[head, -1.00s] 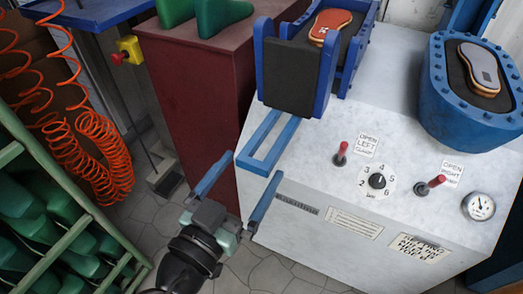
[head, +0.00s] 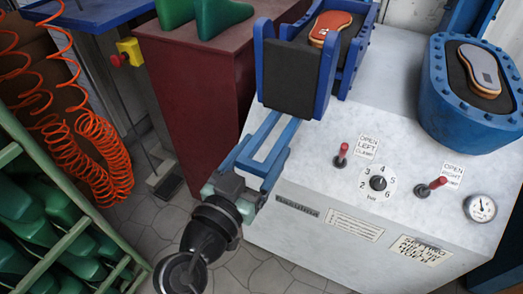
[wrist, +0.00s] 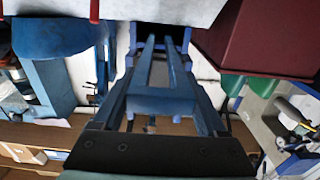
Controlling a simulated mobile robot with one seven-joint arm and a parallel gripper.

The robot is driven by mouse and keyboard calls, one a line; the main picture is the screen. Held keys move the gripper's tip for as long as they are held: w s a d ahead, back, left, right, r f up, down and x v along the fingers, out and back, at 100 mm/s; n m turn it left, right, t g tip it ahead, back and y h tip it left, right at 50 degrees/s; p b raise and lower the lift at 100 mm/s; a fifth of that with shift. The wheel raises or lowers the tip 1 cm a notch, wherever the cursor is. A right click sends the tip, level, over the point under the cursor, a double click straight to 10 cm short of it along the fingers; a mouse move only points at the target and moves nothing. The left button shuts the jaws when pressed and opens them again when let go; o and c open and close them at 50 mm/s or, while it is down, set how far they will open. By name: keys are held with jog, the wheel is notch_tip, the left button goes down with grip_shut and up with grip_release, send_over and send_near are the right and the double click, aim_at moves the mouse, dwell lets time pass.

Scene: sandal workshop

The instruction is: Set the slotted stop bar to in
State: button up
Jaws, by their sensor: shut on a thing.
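The slotted stop bar (head: 261,168) is a flat blue frame with a long open slot. In the head view it sticks out over the left front edge of the white machine (head: 330,215), below an upright dark pad in a blue holder (head: 291,78). My gripper (head: 263,155) is at the bar's outer end, its blue fingers along the two sides, shut on it. In the wrist view the bar's end piece (wrist: 160,104) lies between the fingers, and its two rails run away toward the machine. The bar's inner end is hidden.
Red-handled levers (head: 342,155) (head: 437,184), a dial (head: 378,183) and a gauge (head: 481,208) are on the machine top. A dark red cabinet (head: 205,100) stands close left. Orange coiled hose (head: 100,150) and a green rack (head: 60,215) are further left.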

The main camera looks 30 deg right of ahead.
aim_at(251, 170)
grip_shut()
jog(key=b+x, duration=0.2)
jog(key=x, duration=0.7)
jog(key=shift+r, duration=0.15)
jog(key=o, duration=0.5)
grip_release()
jog(key=shift+w+d, duration=0.1)
jog(key=shift+d, duration=0.05)
jog(key=o, duration=0.4)
jog(key=shift+w+d, duration=0.1)
jog(key=shift+w, duration=0.05)
jog(key=p+v, duration=0.1)
jog(key=v, duration=1.2)
